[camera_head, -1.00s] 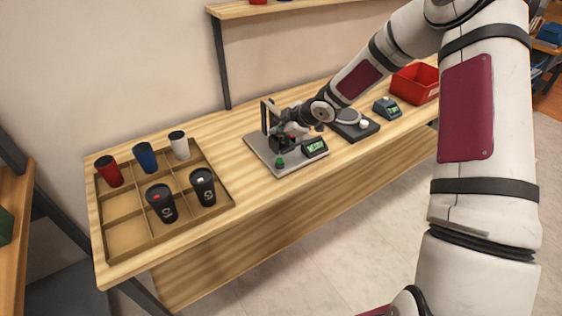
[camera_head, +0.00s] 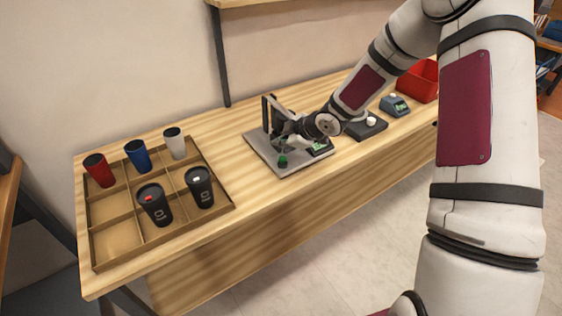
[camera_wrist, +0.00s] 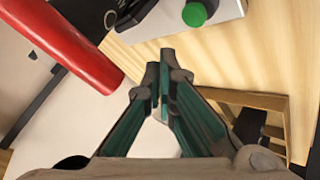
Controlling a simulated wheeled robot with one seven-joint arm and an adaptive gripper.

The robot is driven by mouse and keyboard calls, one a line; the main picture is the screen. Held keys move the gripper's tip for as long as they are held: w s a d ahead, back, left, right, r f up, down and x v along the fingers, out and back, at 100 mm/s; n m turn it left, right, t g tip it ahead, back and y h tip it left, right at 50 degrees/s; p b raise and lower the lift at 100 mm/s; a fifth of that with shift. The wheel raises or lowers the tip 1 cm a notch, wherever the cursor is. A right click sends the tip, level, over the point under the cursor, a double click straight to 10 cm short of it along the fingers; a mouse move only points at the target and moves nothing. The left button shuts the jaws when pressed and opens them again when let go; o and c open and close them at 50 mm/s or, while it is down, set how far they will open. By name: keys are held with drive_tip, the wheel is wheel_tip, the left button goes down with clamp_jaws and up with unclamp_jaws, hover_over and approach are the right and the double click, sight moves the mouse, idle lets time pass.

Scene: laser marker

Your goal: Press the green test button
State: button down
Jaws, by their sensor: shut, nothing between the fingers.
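The green test button (camera_head: 283,161) is a small round green cap on the grey plate (camera_head: 258,146) of the marking station. It also shows at the top of the wrist view (camera_wrist: 195,14). My gripper (camera_head: 287,142) is just above and behind the button in the head view, over the plate. In the wrist view my gripper (camera_wrist: 160,68) has its fingertips together and empty, with the button beyond and slightly right of the tips. A gap shows between tips and button; contact is not visible. The small green-lit display (camera_head: 320,149) is partly hidden by my gripper.
A wooden compartment tray (camera_head: 107,262) with several cups is left of the station. A dark scale-like device (camera_head: 374,130), a small grey-blue device (camera_head: 395,105) and a red bin (camera_head: 424,76) are to the right. The station's upright (camera_head: 266,112) stands close behind my gripper.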

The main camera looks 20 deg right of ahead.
sight(281, 160)
drive_tip(key=shift+f+b, duration=0.9)
drive_tip(key=shift+f, duration=0.65)
drive_tip(key=shift+f, duration=0.15)
drive_tip(key=shift+f, duration=0.25)
drive_tip(key=shift+f+b, duration=0.5)
drive_tip(key=shift+b, duration=0.15)
idle(0.8)
drive_tip(key=shift+r, duration=0.15)
drive_tip(key=shift+r+p, duration=0.8)
drive_tip(key=shift+p, duration=0.1)
drive_tip(key=shift+r, duration=0.1)
wheel_tip(281, 160, up, 5)
drive_tip(key=p, duration=0.4)
drive_tip(key=shift+s+p, duration=0.1)
drive_tip(key=shift+p, duration=0.2)
